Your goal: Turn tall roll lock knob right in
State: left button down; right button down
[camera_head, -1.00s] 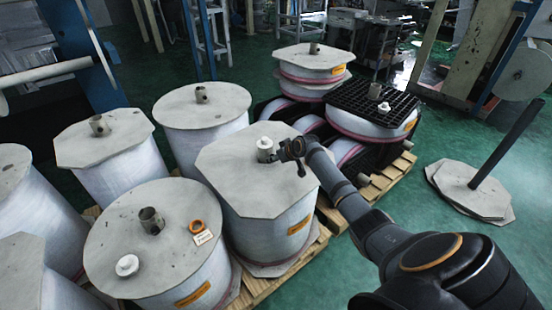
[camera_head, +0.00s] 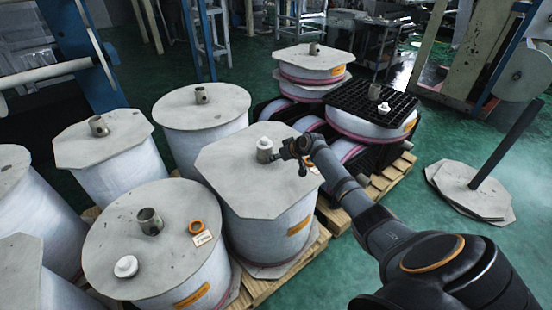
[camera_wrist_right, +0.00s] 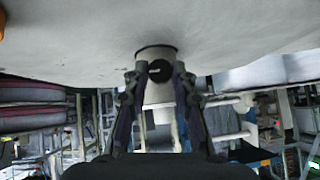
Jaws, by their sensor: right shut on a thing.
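The tall roll (camera_head: 262,215) stands upright at the centre of the head view, with a pale octagonal lid (camera_head: 240,180). A grey core stub (camera_head: 264,155) with a white cap (camera_head: 264,142) rises from the lid. In the right wrist view the stub (camera_wrist_right: 158,93) appears inverted, with a round black lock knob (camera_wrist_right: 160,70) on its side. My right gripper (camera_head: 281,153) reaches the stub from the right. Its fingers (camera_wrist_right: 156,85) flank the knob and are shut on it. The knob is hidden in the head view. My left gripper is out of view.
A black pallet (camera_head: 375,97) lies behind right. Wooden pallet edges (camera_head: 265,283) show below.

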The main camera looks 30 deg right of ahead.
jog(key=c, duration=1.1)
grip_release()
jog(key=v, duration=1.2)
